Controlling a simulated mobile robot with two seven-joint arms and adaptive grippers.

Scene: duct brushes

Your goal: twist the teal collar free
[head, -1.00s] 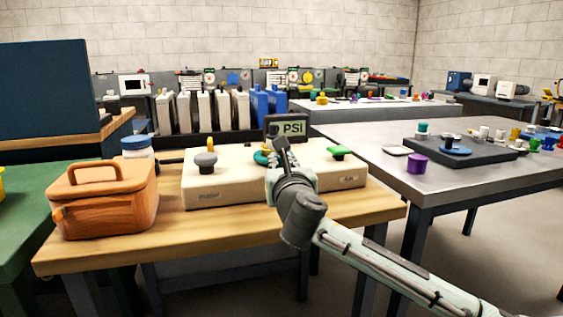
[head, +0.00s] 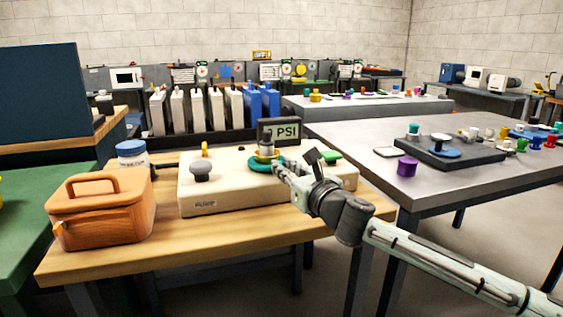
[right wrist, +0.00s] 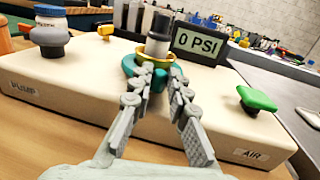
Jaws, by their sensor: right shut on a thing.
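The teal collar (head: 260,166) sits around the base of a grey-topped fitting (head: 265,147) on a cream pump box (head: 228,192). A yellow ring (right wrist: 150,61) lies just above the collar in the right wrist view. My right gripper (head: 281,167) reaches in from the right and is shut on the collar. In the right wrist view its two fingers (right wrist: 157,78) lie on either side of the teal part (right wrist: 157,83); the exact contact is partly hidden. My left gripper is not in view.
A display (right wrist: 198,43) reading 0 PSI stands behind the collar. A green knob (right wrist: 257,99) is to the right and a grey knob (head: 201,172) to the left. A blue-lidded jar (head: 132,154) and an orange case (head: 100,212) stand further left on the wooden table.

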